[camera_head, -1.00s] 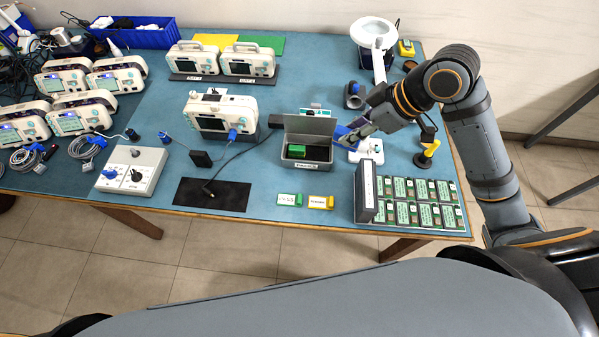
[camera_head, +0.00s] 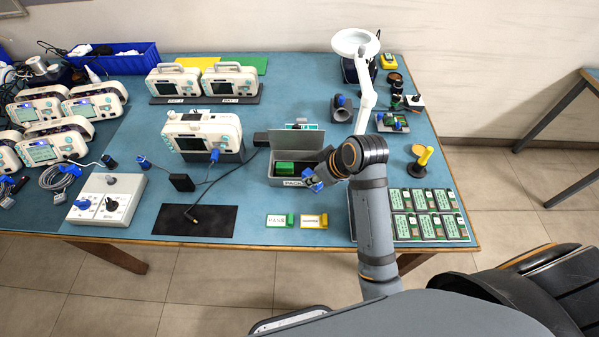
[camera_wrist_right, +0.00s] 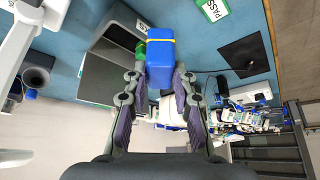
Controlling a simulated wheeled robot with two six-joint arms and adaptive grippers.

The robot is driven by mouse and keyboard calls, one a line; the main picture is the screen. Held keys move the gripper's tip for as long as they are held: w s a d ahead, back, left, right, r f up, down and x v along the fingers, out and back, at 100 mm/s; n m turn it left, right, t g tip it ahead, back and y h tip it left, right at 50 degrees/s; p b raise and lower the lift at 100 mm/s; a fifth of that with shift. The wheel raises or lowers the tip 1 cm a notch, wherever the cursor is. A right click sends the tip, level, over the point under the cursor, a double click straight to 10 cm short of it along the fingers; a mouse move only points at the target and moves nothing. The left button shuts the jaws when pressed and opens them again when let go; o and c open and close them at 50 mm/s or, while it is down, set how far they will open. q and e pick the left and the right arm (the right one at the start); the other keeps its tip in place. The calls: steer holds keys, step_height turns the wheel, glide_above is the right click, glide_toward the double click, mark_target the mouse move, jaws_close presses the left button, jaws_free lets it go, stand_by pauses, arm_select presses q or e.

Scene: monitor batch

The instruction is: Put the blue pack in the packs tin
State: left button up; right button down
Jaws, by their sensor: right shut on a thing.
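The blue pack (camera_head: 311,181) is at the front right corner of the packs tin. My right gripper (camera_head: 322,176) is shut on it; in the right wrist view the pack (camera_wrist_right: 160,62) sits between the two fingers (camera_wrist_right: 160,85). The packs tin (camera_head: 275,182) is a grey open box with its lid (camera_head: 298,147) raised at the back and a PACKS label on its front. A green pack (camera_head: 285,168) lies in its left part; my arm hides part of its right side. The tin also shows beside the pack in the wrist view (camera_wrist_right: 117,48). My left gripper is not in view.
A green tag (camera_head: 279,220) and a yellow tag (camera_head: 313,221) lie in front of the tin. A monitor (camera_head: 203,135) with cables stands to its left. A white magnifier lamp (camera_head: 366,100) stands behind right, and several green boards (camera_head: 425,200) lie at the right.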

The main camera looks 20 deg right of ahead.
steer(key=w+d+f, duration=0.1)
steer(key=w+f, duration=0.2)
steer(key=w, duration=0.1)
steer(key=w+f+p, duration=0.1)
steer(key=w+f, duration=0.2)
steer(key=w, duration=0.1)
steer(key=w+d+f, duration=0.1)
steer(key=w+f, duration=0.2)
steer(key=w, duration=0.2)
steer(key=shift+d+f, duration=0.1)
steer(key=shift+d, duration=0.2)
step_height(320, 180, down, 3)
steer(key=shift+f+p, duration=0.1)
steer(key=shift+p, duration=0.45)
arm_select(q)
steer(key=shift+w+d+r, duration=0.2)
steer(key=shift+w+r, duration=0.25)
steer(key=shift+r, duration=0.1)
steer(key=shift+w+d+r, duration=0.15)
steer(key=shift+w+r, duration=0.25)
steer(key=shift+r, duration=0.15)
arm_select(e)
steer(key=shift+f, duration=0.1)
steer(key=shift+f, duration=0.1)
steer(key=c, duration=1.1)
jaws_free()
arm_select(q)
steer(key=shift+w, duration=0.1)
